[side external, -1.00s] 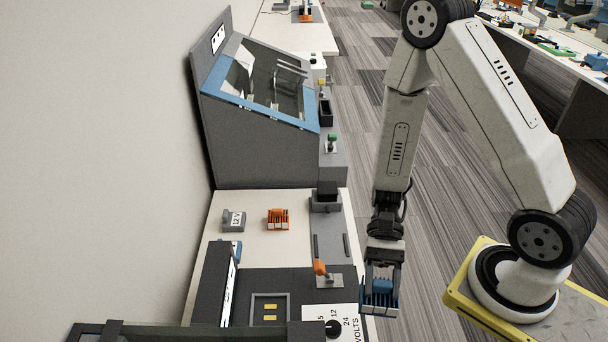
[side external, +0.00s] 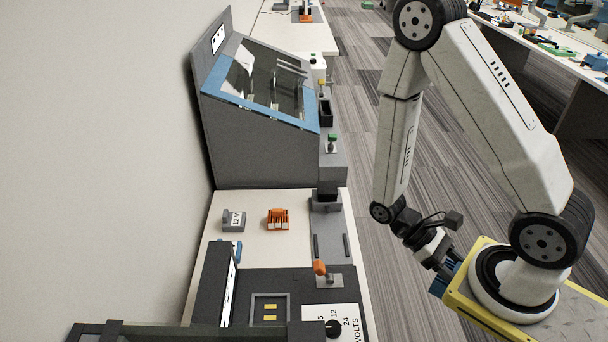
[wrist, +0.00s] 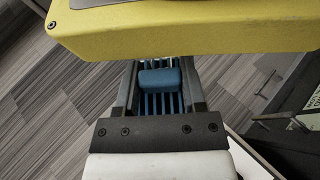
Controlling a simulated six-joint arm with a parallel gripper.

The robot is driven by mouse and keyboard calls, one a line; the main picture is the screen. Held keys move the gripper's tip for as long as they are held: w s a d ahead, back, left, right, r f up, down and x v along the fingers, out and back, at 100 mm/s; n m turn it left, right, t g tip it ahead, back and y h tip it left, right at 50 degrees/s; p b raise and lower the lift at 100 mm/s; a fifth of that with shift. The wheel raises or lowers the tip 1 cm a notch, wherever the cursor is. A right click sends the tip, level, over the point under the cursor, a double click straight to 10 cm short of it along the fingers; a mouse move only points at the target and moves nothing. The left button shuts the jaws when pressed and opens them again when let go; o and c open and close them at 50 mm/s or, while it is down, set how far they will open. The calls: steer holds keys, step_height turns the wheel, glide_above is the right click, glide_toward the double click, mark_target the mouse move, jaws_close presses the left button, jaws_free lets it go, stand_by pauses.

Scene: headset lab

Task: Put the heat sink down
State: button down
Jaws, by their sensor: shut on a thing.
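The heat sink (wrist: 160,105) is blue with parallel fins and a raised block in its middle. In the wrist view it sits between the two fingers of my gripper (wrist: 160,85), which is shut on it. In the side external view my gripper (side external: 447,274) hangs tilted over the floor, right of the bench and close beside my yellow base. Only a small blue part of the heat sink (side external: 439,286) shows there, the rest being hidden. In the wrist view my yellow base edge lies close beyond the fins.
The bench (side external: 254,199) holds an orange finned part (side external: 278,219), a grey 12 V block (side external: 234,221), an orange-handled lever (side external: 320,268) and a dark panel with a framed recess (side external: 269,310). A grey cabinet (side external: 262,150) stands behind. Bare bench top lies around the orange part.

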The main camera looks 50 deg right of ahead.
steer(key=w+d+f+n+t+h, duration=0.2)
steer(key=w+d+n+t+h, duration=0.65)
steer(key=d+n+h, duration=0.4)
steer(key=w+a+f+n+t+y, duration=0.2)
steer(key=w+a+f+n+t, duration=0.1)
steer(key=w+n+t, duration=0.3)
steer(key=w+a+f+n+t+y, duration=0.1)
steer(key=w+a+f+n+t, duration=0.3)
steer(key=w+n+t, duration=0.2)
steer(key=n+t, duration=0.2)
steer(key=shift+w+a+f+t+y, duration=0.25)
steer(key=shift+w+f+t+y, duration=0.1)
steer(key=shift+w, duration=0.1)
steer(key=shift+w+d+f, duration=0.4)
steer(key=shift+w+f, duration=1.15)
steer(key=shift+w, duration=0.6)
steer(key=shift+w+d+f, duration=0.45)
steer(key=shift+w+f, duration=1.15)
steer(key=shift+w, duration=0.6)
steer(key=shift+w+d+f, duration=0.4)
steer(key=shift+w+f, duration=1.15)
steer(key=shift+w, duration=0.6)
